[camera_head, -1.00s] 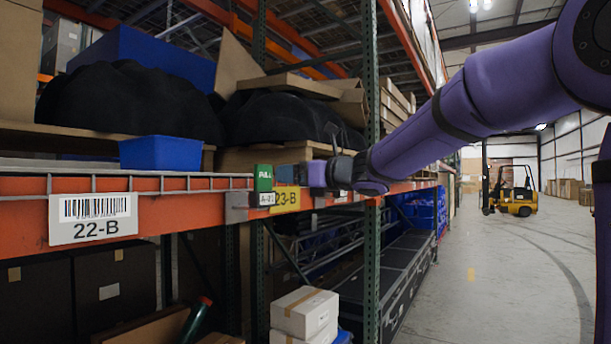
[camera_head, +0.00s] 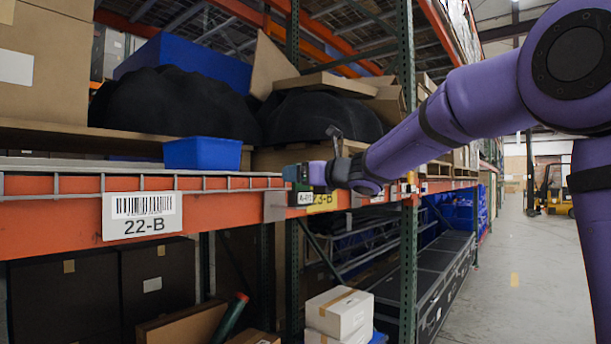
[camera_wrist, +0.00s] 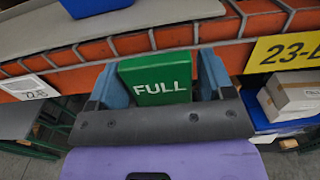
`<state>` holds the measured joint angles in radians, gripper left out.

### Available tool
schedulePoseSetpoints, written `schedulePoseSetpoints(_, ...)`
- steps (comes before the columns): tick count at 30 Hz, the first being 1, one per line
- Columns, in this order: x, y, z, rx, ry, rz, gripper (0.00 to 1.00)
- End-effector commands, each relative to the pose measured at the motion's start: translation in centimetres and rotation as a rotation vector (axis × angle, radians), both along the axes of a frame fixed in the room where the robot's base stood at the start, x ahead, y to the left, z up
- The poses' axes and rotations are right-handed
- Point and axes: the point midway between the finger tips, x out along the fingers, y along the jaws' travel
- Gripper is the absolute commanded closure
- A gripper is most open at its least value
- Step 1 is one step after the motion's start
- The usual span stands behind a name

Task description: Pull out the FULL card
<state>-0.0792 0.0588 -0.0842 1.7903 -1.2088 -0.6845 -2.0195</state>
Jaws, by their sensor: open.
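The green card marked FULL (camera_wrist: 155,75) stands upright at the orange shelf beam in the wrist view, its lettering facing me. My gripper (camera_wrist: 158,88) is open, with one blue finger at the left of the card and the other at its right. I cannot tell whether either finger touches it. In the head view, my gripper (camera_head: 307,173) is at the beam edge and covers part of the card (camera_head: 290,173). A small white label (camera_head: 305,198) sits just below. The card's lower part is hidden in the wrist view.
The orange beam (camera_head: 60,222) carries a white 22-B label (camera_head: 142,216) and a yellow 23-B label (camera_head: 323,203). A blue bin (camera_head: 203,153) sits on the shelf at left. A green upright (camera_head: 408,120) stands behind my arm. White boxes (camera_head: 338,312) sit below.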

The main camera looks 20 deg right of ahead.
Motion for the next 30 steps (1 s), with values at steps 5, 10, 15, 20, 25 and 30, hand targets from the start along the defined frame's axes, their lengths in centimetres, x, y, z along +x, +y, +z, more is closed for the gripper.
schedulePoseSetpoints(5, 0.0, 0.0, 0.0, 0.0, 0.0, 0.0, 0.26)
schedulePoseSetpoints(10, 0.0, 0.0, 0.0, 0.0, 0.0, 0.0, 0.58)
schedulePoseSetpoints(15, 0.0, 0.0, 0.1, 0.001, -0.001, 0.0, 0.7)
schedulePoseSetpoints(20, 0.0, 0.0, 0.5, 0.0, 0.0, 0.001, 0.7)
schedulePoseSetpoints(25, 0.0, 0.0, 1.2, 0.0, -0.001, 0.001, 0.7)
schedulePoseSetpoints(30, 0.0, 0.0, 1.7, 0.0, -0.001, 0.001, 0.7)
